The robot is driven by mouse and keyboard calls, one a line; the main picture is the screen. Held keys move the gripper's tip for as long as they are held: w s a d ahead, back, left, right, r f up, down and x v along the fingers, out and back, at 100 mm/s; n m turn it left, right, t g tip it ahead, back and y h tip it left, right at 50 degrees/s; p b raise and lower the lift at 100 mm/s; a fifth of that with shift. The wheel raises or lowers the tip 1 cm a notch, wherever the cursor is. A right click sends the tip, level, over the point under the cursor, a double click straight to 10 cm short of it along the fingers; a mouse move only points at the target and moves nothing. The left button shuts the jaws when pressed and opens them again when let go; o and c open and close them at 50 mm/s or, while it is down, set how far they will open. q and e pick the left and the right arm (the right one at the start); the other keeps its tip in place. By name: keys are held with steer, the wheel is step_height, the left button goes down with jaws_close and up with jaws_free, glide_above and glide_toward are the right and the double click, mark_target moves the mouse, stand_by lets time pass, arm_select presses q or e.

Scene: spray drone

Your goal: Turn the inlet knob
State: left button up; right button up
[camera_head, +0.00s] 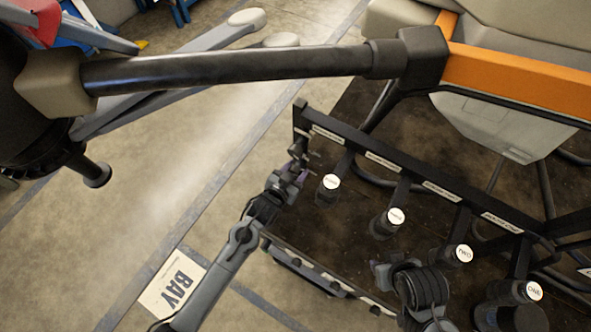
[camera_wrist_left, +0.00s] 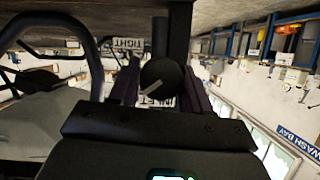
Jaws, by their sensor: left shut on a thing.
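The inlet knob (camera_wrist_left: 165,78) is a round black knob with a pale pointer line in the left wrist view. The pointer slants, its lower end to the left. A partly hidden label (camera_wrist_left: 157,101) shows behind the knob. My left gripper (camera_wrist_left: 163,88) has a dark finger on each side of the knob and is shut on it. In the head view my left gripper (camera_head: 296,170) is at the left end of the black rack, and the knob there is small and mostly hidden. My right gripper (camera_head: 383,272) is low by the rack, partly hidden; its jaws are unclear.
The black rack (camera_head: 370,157) carries labels and several downward bottles with white round tags. A drone arm (camera_head: 230,68) crosses above, joined to an orange-and-grey body (camera_head: 510,82). A BAY sign (camera_head: 174,288) lies on the floor. Open floor is left of the rack.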

arm_select(q)
steer(key=shift+r+m+t+y+p, duration=0.1)
steer(key=shift+m+t+y+p, duration=0.45)
steer(key=shift+m+p, duration=0.5)
steer(key=shift+d+m+t+y+p, duration=0.1)
steer(key=shift+m+t+y+p, duration=0.25)
steer(key=shift+m+y+p, duration=0.35)
steer(key=m, duration=0.1)
steer(key=m+t, duration=0.1)
steer(key=m, duration=0.1)
steer(key=shift+s+f+y, duration=0.1)
steer(key=shift+f+y, duration=0.1)
steer(key=shift+y, duration=0.15)
steer(key=shift+d+f+m+t+y, duration=0.1)
steer(key=shift+m+t+y, duration=0.2)
steer(key=shift+m+t, duration=0.75)
steer(key=shift+m, duration=0.4)
steer(key=o, duration=1)
